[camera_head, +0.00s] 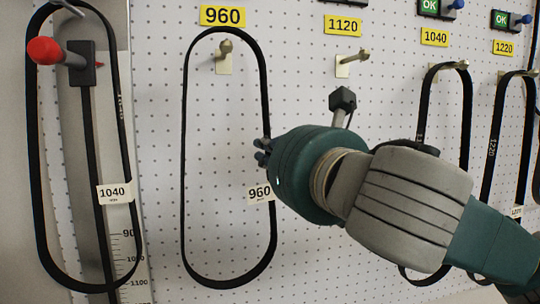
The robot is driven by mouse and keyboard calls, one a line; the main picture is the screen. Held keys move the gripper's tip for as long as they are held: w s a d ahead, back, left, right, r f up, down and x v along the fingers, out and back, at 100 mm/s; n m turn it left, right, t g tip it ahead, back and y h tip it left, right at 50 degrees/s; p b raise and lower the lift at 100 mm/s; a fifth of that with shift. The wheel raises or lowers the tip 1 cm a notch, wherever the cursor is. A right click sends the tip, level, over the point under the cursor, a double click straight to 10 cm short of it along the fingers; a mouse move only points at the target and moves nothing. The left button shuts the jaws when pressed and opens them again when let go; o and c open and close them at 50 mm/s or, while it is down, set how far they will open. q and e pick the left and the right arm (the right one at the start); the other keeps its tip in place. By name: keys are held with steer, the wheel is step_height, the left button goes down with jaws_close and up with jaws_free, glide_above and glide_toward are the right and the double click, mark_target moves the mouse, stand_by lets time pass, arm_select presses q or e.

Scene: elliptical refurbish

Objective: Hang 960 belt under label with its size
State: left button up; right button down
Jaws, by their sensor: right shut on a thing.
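The black 960 belt (184,150) is a long upright loop in front of the pegboard, with a white tag (259,192) reading 960 on its right side. My right gripper (264,152) is shut on the right strand of the belt. The yellow 960 label (222,16) is on the board just above the loop. The hook (224,50) under that label shows inside the top of the loop, a little below the belt's upper curve. I cannot tell whether the belt touches the hook. My left gripper is not in view.
A 1040 belt (40,180) hangs at the left by a measuring device with a red knob (44,51). The hook (350,62) under the 1120 label (343,26) is empty. Belts hang under the 1040 label (435,37) and 1220 label (505,47) at right.

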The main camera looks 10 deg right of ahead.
steer(key=shift+w+f, duration=0.2)
steer(key=shift+w, duration=0.6)
steer(key=shift+w+f+b, duration=0.3)
steer(key=shift+w+f, duration=0.1)
steer(key=shift+f, duration=0.3)
steer(key=c, duration=1.8)
jaws_free()
